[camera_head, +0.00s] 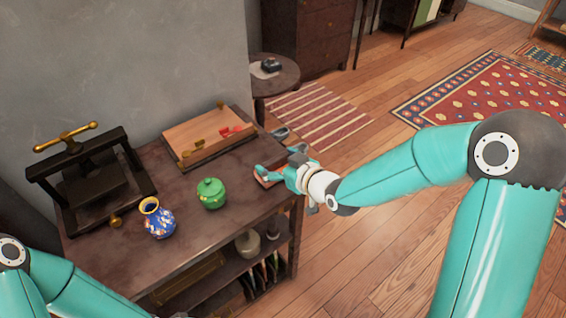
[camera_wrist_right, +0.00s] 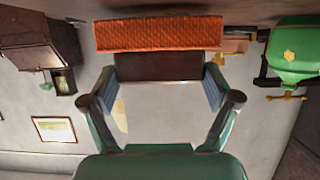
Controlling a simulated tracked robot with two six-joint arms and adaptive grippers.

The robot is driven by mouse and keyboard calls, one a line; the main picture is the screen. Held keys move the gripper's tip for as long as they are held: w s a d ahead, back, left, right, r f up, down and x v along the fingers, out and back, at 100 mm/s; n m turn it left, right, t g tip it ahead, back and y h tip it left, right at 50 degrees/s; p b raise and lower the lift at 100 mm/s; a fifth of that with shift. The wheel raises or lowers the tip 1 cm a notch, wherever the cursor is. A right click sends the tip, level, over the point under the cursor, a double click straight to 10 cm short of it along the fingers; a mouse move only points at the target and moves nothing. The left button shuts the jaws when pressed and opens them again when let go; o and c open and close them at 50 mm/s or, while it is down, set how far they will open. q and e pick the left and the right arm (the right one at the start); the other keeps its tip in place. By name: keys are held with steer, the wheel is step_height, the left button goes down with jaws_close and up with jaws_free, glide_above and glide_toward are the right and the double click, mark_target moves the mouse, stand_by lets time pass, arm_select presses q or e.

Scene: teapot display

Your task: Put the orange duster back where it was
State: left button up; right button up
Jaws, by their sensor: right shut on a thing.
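The orange duster (camera_wrist_right: 160,35) shows in the right wrist view as a textured orange pad on a dark brown block. My right gripper (camera_wrist_right: 161,74) is shut on that dark block, one finger on each side. In the head view my right gripper (camera_head: 270,171) is at the right end of the dark wooden table (camera_head: 215,248), with a small reddish-brown part of the duster (camera_head: 268,181) showing by the fingers. The duster is close to the tabletop; whether it touches is hard to tell. My left gripper is out of view; only part of its arm shows at the lower left.
A green lidded pot (camera_head: 211,194) stands left of my right gripper, and a blue patterned vase (camera_head: 156,218) stands further left. A wooden tray (camera_head: 200,163) with small items lies behind. A black press (camera_head: 85,180) occupies the left end. The table's right edge is close.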

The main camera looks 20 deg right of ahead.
steer(key=shift+f, duration=0.3)
steer(key=shift+f, duration=0.15)
steer(key=o, duration=1)
steer(key=shift+c, duration=0.2)
